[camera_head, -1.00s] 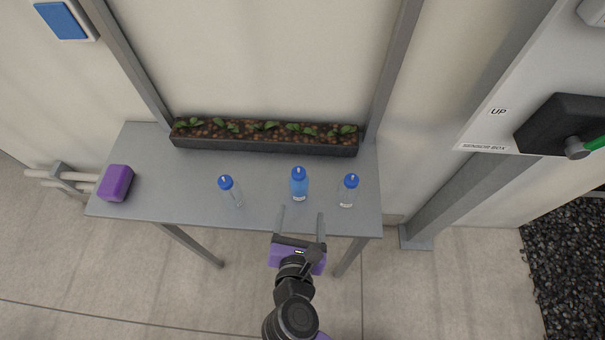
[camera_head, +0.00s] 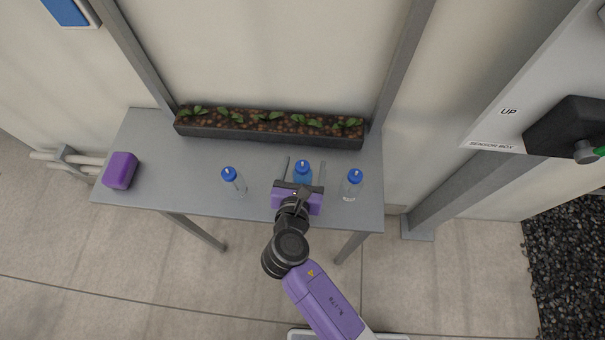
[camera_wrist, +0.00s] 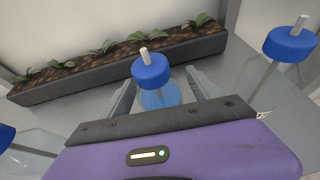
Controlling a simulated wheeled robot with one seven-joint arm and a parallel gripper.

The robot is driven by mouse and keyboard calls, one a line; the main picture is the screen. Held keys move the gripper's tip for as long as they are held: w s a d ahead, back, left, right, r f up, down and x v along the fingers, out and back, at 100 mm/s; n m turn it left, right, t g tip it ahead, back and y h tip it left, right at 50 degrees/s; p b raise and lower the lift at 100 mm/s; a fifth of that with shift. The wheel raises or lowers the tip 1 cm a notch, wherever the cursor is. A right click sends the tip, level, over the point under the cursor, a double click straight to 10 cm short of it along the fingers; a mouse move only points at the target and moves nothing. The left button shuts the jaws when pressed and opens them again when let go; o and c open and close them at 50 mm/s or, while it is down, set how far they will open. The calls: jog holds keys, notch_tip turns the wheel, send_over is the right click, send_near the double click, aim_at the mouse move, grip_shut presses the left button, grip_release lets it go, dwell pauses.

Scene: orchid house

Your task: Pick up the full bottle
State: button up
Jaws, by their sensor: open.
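The full bottle (camera_head: 303,169) is filled with blue and has a blue cap. It stands upright on the grey table between two clear, empty-looking bottles. My gripper (camera_head: 304,170) is open, with one finger on each side of the full bottle. In the wrist view the full bottle (camera_wrist: 158,94) stands between the fingertips, and its lower part is hidden behind my gripper body. Whether either finger touches it I cannot tell. A clear bottle (camera_head: 234,185) stands to the left and another clear bottle (camera_head: 351,187) to the right, both with blue caps.
A long planter (camera_head: 270,136) with seedlings runs along the back of the table (camera_head: 175,180). A purple block (camera_head: 120,170) lies at the table's left end. The right clear bottle (camera_wrist: 270,75) is close to my right finger. The table between block and left bottle is clear.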

jog(key=shift+w+f, duration=0.15)
jog(key=shift+w, duration=0.15)
jog(key=shift+c, duration=0.4)
jog(key=c, duration=1.4)
grip_shut()
jog(key=shift+r, duration=0.2)
